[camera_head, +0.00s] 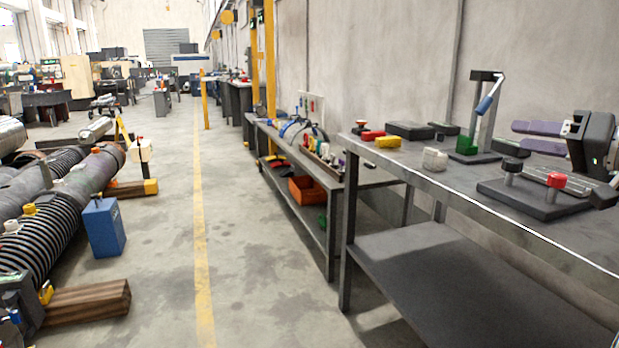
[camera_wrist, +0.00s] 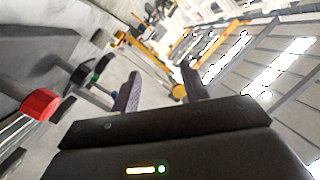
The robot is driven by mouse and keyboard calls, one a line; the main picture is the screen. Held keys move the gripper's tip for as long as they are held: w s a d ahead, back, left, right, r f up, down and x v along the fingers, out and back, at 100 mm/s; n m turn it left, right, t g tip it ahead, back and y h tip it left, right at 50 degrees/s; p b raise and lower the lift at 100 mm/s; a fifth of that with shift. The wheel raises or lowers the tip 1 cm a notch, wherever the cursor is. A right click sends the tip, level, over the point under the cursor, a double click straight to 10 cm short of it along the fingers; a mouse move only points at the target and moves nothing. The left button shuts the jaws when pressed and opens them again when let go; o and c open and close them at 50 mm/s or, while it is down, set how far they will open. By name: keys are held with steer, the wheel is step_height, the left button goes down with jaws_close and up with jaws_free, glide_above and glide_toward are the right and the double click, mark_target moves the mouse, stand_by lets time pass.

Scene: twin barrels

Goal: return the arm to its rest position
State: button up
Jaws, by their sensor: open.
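My gripper (camera_head: 516,135) is at the right of the head view, over the near workbench (camera_head: 395,165). Its dark body is at the right and its two purple-grey fingers point left, apart and with nothing between them. In the wrist view my gripper (camera_wrist: 161,70) shows the same two fingers spread, with a dark housing and a small lit strip below. The rest of my arm is out of view.
A dark plate with a red knob (camera_head: 556,181) lies below my gripper; the red knob (camera_wrist: 40,104) also shows in the wrist view. A stand with a blue-handled lever (camera_head: 486,103) and small blocks are left of it. The wall is behind. The aisle floor (camera_head: 245,260) is clear.

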steer(key=s+a+f+m+g+h, duration=0.1)
steer(key=s+a+f+g+h, duration=0.15)
steer(key=a+f, duration=0.6)
steer(key=s+a+f+m+g+h, duration=0.1)
steer(key=s+a+f+g, duration=0.25)
steer(key=a+f, duration=0.45)
steer(key=s+a+f+n+g+h, duration=0.1)
steer(key=s+a+f+h, duration=0.1)
steer(key=s+f, duration=0.5)
steer(key=s+a+f+n+g+h, duration=0.1)
steer(key=s+a+f+h, duration=0.1)
steer(key=s+f+h, duration=0.2)
steer(key=s+f, duration=0.3)
steer(key=f, duration=0.1)
steer(key=shift+f, duration=0.25)
steer(key=shift+s+a, duration=0.1)
steer(key=shift+a, duration=0.05)
